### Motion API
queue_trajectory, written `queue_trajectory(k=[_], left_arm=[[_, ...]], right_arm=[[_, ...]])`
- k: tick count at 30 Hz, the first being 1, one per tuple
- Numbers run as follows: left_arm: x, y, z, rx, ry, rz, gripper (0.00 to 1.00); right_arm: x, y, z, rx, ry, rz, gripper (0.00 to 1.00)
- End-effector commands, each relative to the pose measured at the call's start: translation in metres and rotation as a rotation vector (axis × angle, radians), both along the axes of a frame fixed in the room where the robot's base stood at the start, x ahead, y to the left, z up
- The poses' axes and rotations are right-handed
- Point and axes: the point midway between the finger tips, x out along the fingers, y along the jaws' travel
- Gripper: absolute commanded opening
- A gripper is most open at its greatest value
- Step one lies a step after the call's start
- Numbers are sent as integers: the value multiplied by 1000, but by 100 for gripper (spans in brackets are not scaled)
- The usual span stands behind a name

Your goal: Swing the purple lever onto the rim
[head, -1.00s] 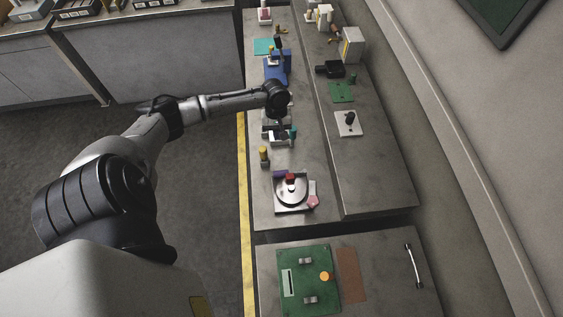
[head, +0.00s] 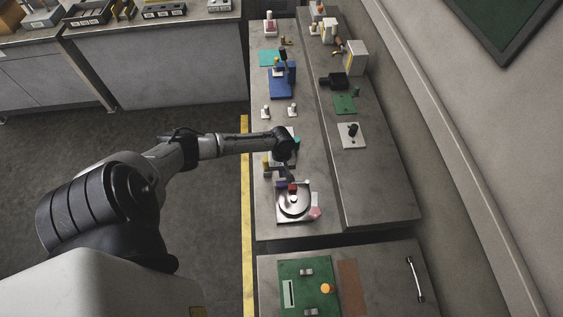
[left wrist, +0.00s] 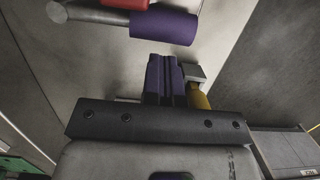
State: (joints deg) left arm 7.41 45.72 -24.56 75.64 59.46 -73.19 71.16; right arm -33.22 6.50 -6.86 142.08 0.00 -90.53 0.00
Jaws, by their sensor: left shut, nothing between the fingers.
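A square metal fixture (head: 281,214) with a round disc (head: 296,205) stands near the front of the conveyor table. A purple lever handle (head: 281,185) is at its far left edge, beside a red block (head: 293,187). My left gripper (head: 288,176) points down just beyond the handle and partly hides that area. In the left wrist view the shut, empty fingers (left wrist: 165,78) sit below the purple handle (left wrist: 165,27), with a visible gap between them. The handle is on a metal rod, and part of the red block (left wrist: 125,3) shows above it. My right gripper is out of view.
A yellow-topped post (head: 267,161) stands close left of my gripper; its yellow part also shows in the left wrist view (left wrist: 199,97). A pink knob (head: 315,213) is at the fixture's near right corner. A green board (head: 291,270) lies on the front table.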

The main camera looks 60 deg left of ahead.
Motion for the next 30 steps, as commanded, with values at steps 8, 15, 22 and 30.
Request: queue_trajectory(k=[8, 15, 22, 30], left_arm=[[-3, -7, -4, 0, 0, 1, 0], [-3, -7, -4, 0, 0, 0, 0], [-5, -13, -1, -3, 1, 26, 0], [-11, -23, -6, -3, 1, 89, 0]], right_arm=[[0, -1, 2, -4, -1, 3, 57], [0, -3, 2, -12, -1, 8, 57], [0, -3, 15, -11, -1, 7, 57], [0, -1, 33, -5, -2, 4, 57]])
